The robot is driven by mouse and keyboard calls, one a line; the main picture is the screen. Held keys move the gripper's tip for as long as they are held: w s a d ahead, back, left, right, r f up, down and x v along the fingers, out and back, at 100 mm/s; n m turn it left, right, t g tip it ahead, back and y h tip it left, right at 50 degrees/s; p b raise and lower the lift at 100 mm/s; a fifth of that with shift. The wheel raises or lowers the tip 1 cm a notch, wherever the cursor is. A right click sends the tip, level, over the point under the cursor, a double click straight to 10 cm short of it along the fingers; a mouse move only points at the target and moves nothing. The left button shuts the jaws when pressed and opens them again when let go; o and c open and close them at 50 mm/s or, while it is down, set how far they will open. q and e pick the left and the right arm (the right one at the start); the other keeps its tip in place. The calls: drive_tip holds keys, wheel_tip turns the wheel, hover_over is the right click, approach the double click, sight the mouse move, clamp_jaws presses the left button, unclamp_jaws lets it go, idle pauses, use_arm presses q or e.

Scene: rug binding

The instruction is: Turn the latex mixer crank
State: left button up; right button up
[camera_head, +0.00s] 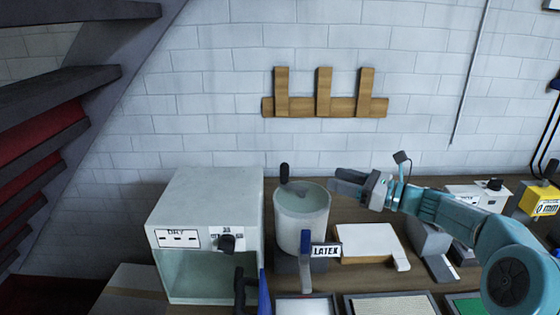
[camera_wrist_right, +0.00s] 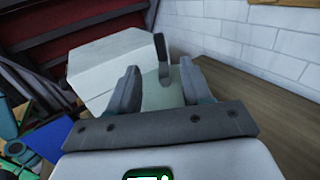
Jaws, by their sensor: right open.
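The latex mixer (camera_head: 302,222) is a pale cylindrical pot with a LATEX label (camera_head: 326,251) at its front, standing on the bench. Its dark upright crank handle (camera_head: 284,173) rises at the pot's back left rim. My right gripper (camera_head: 340,181) is open, just right of the pot's rim, with its fingers pointing left toward the handle. In the right wrist view, the handle (camera_wrist_right: 162,56) shows beyond and between the open fingers (camera_wrist_right: 160,88), apart from them. The pale pot (camera_wrist_right: 158,98) lies below the fingers. My left gripper is not in view.
A white DRY box (camera_head: 205,205) stands close to the pot's left. A white block (camera_head: 368,240) lies to its right, with a grey device (camera_head: 430,240) beyond. Trays (camera_head: 392,304) line the front. The brick wall (camera_head: 220,110) with a wooden rack (camera_head: 325,106) is behind.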

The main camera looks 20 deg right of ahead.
sight(288, 165)
drive_tip(key=p+x, duration=0.5)
drive_tip(key=x, duration=1)
drive_tip(key=shift+a, duration=0.25)
drive_tip(key=shift+w+a+r, duration=0.1)
drive_tip(key=shift+w, duration=0.1)
clamp_jaws()
